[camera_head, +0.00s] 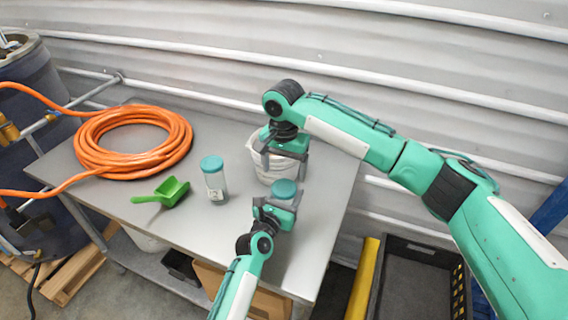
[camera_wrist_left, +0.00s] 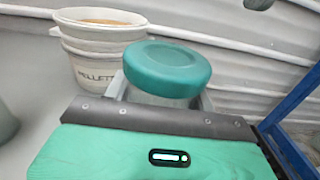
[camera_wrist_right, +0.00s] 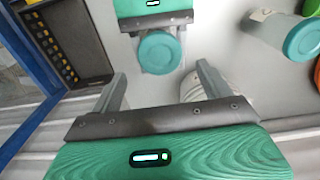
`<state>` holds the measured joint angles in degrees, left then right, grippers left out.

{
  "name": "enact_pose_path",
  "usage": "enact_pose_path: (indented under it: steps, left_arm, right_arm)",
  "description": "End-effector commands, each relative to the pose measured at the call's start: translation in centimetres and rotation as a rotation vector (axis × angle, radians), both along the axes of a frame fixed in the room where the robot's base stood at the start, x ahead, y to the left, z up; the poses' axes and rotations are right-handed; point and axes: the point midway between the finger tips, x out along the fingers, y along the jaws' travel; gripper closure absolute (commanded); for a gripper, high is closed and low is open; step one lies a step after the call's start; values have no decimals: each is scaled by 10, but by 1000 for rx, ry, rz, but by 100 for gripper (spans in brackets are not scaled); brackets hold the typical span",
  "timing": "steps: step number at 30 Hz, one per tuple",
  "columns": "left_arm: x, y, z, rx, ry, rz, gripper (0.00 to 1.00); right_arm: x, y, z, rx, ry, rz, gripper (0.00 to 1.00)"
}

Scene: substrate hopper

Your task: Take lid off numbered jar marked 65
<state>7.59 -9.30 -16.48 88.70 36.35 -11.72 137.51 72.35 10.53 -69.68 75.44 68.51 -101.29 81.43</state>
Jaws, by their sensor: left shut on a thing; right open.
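A clear jar with a teal lid (camera_head: 284,188) stands near the right part of the metal table. My left gripper (camera_head: 276,206) is shut around this jar's body below the lid; the left wrist view shows the lid (camera_wrist_left: 168,66) above the fingers. My right gripper (camera_head: 284,165) is open and empty, above and behind the jar. In the right wrist view its fingers are apart, with the lid (camera_wrist_right: 160,52) beyond them. A second clear jar with a teal lid (camera_head: 213,178) stands to the left, apart from both grippers. I cannot read a number on either jar.
A white bucket (camera_wrist_left: 88,70) with lettering stands behind the held jar, close to my right gripper. A green scoop (camera_head: 170,191) and a coiled orange hose (camera_head: 88,150) lie to the left. The table (camera_head: 190,233) is bare in front of the second jar.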

Motion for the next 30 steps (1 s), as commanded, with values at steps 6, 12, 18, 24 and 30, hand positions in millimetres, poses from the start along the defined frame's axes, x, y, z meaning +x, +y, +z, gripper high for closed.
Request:
enact_pose_path:
  steps: [6, 12, 18, 24, 30]
  left_arm:
    - [0, 0, -1, 1, 2, 0, 100]
    - [0, 0, -1, 1, 2, 0, 100]
    - [0, 0, -1, 1, 2, 0, 100]
    - [0, 0, -1, 1, 2, 0, 100]
    - [0, 0, -1, 1, 2, 0, 100]
  right_arm:
    - [0, 0, 11, 1, -1, -270, 20]
    - [0, 0, 14, 1, 0, -390, 20]
    - [-1, 0, -4, 0, 1, -409, 20]
    - [-1, -1, -36, 0, 1, -407, 20]
    - [0, 0, -58, 0, 1, -406, 20]
